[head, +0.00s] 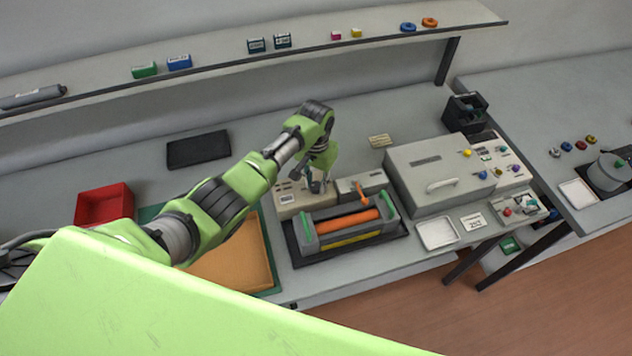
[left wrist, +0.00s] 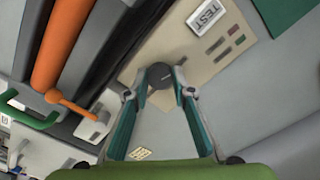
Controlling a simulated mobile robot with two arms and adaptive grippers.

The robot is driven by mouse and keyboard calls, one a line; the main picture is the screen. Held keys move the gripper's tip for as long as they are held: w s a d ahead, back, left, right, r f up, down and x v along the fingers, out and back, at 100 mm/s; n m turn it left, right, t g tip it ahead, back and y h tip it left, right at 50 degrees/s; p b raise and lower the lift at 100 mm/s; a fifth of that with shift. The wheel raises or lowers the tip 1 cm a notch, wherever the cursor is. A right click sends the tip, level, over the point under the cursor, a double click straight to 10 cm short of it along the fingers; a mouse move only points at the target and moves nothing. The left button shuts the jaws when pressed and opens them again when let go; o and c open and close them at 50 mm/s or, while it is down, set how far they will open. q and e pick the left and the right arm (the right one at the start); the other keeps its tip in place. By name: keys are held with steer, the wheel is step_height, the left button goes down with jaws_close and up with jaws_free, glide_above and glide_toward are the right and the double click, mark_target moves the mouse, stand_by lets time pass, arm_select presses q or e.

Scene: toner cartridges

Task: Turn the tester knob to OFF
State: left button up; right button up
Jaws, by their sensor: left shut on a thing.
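The tester is a beige box (head: 291,205) behind the cartridge cradle in the head view; its panel (left wrist: 200,62) with a TEST label (left wrist: 207,15) shows in the left wrist view. The dark round knob (left wrist: 160,85) sits on that panel. My left gripper (head: 316,187) reaches down over the tester, its two teal fingers (left wrist: 161,76) closed on either side of the knob. Which mark the knob points to cannot be read. In the head view the gripper mostly hides the knob. My right gripper is not in view.
A cradle with an orange roller (head: 347,222) stands in front of the tester, with an orange lever (head: 363,190) close by. A grey machine (head: 432,170) is to the right. An orange tray (head: 235,262) and a red bin (head: 104,202) lie to the left.

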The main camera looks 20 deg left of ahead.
mark_target(316, 185)
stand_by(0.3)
arm_select(q)
steer(key=o, duration=1.1)
steer(key=shift+r, duration=0.1)
step_height(316, 185, up, 12)
